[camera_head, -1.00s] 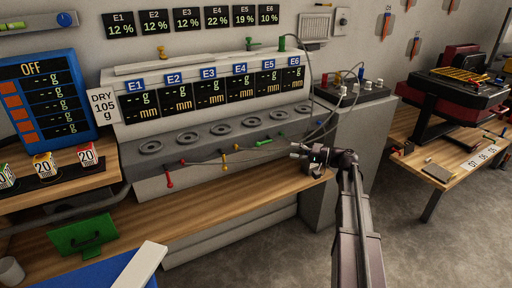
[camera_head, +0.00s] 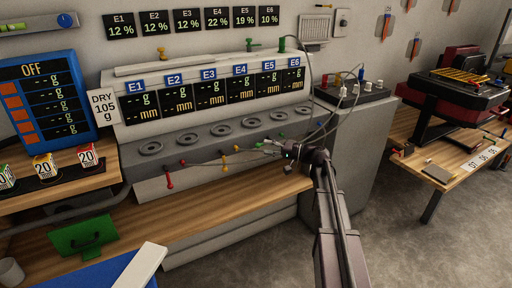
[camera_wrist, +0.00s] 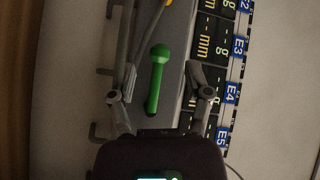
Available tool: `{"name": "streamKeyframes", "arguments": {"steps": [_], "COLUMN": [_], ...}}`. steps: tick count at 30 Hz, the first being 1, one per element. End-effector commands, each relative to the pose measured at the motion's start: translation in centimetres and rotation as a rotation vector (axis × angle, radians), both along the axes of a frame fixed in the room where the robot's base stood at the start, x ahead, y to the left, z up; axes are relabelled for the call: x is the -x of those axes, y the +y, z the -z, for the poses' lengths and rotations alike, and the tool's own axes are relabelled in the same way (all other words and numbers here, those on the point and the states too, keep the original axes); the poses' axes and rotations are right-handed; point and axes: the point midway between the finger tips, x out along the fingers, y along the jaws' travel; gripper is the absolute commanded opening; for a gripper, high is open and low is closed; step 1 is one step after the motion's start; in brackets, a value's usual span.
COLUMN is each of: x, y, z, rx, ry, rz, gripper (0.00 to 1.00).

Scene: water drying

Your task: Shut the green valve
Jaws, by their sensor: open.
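A green valve handle (camera_head: 264,142) sits on the front of the grey machine, below the row of round fittings. In the wrist view the green handle (camera_wrist: 156,80) shows whole, with a round knob end, lying lengthwise between the two fingers. My gripper (camera_head: 274,149) is at the machine front, right by this handle in the head view. In the wrist view my gripper (camera_wrist: 160,70) is open, one finger on each side of the handle, with visible gaps. Whether the handle lies at fingertip depth is unclear.
A red handle (camera_head: 169,180) and a yellow handle (camera_head: 223,160) are to the left on the same front. A blue handle (camera_head: 283,136) is close on the right. A green upright piece (camera_head: 281,44) stands on top of the machine. A wooden ledge (camera_head: 230,207) runs below.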

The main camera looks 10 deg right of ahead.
Motion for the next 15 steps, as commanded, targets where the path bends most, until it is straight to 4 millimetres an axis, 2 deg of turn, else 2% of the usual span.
{"name": "streamKeyframes", "arguments": {"steps": [6, 15], "x": [-1.3, -1.9], "y": [2.3, 3.5], "z": [0.0, 0.0], "rx": [0.000, 0.000], "ry": [0.000, 0.000], "rz": [0.000, 0.000], "gripper": [0.64, 0.64]}}
